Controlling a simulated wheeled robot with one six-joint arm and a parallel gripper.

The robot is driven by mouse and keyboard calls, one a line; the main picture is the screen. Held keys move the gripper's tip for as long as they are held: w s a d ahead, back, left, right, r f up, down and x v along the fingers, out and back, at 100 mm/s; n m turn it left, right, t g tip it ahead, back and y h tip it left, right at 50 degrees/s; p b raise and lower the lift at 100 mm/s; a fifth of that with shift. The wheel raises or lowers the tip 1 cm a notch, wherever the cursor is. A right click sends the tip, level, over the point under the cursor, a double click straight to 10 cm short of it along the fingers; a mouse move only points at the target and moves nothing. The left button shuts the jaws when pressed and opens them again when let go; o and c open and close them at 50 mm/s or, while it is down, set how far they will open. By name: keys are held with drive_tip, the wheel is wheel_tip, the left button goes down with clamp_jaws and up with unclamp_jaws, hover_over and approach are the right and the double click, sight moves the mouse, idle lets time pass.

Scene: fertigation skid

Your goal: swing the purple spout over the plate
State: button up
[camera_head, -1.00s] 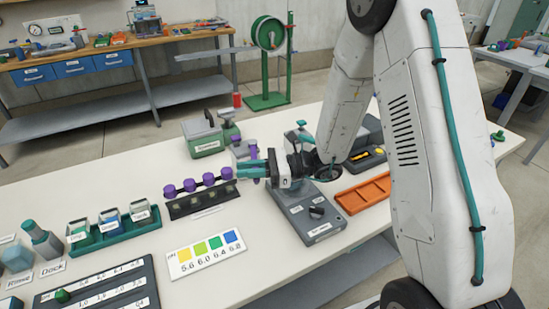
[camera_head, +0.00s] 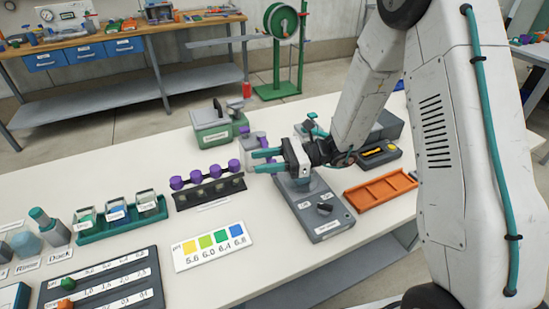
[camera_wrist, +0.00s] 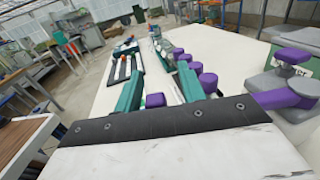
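A grey dispenser (camera_wrist: 272,82) with a purple top and a purple spout (camera_wrist: 280,98) stands at the right edge of the wrist view. In the head view, the dispenser (camera_head: 257,141) is partly hidden behind my gripper (camera_head: 261,161). My gripper is open, with its two teal fingers apart, pointing left. A small purple block (camera_wrist: 155,100) shows between the fingers in the wrist view; I cannot tell what it belongs to or whether it is touched. A grey unit with a black knob (camera_head: 325,208), possibly bearing the plate, sits below my gripper; its top is partly hidden.
A black rack (camera_head: 210,194) with several purple caps stands left of my gripper. A green box (camera_head: 211,134) stands behind it. An orange tray (camera_head: 381,191) lies to the right. A colour chart (camera_head: 212,246) and a green vial rack (camera_head: 122,225) lie at front left.

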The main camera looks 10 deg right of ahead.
drive_tip(key=d, duration=0.8)
drive_tip(key=shift+w, duration=0.1)
